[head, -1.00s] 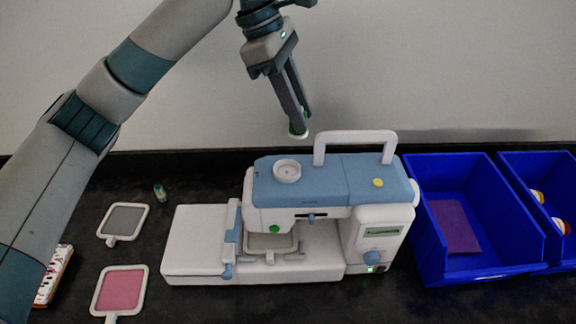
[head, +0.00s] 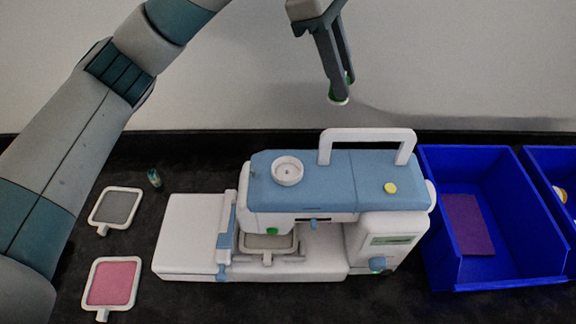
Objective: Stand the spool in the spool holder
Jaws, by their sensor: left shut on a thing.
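A small green spool with a pale end (head: 339,100) is held between the fingertips of my left gripper (head: 341,88), which is shut on it. The fingers cover most of the spool. The gripper points down and shows above and behind the sewing machine's handle, apart from the machine. The spool holder (head: 287,171) is a round white cup on the blue top of the white sewing machine (head: 190,240). No spool shows in the cup. The held spool shows up and to the right of the holder. My right gripper is out of view.
A small teal spool (head: 154,178) stands on the dark table at left. A grey hoop (head: 116,208) and a pink hoop (head: 112,284) lie there too. A blue bin (head: 505,215) with a purple piece (head: 468,225) stands at right, beside another bin. The machine's white handle (head: 368,134) rises behind its top.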

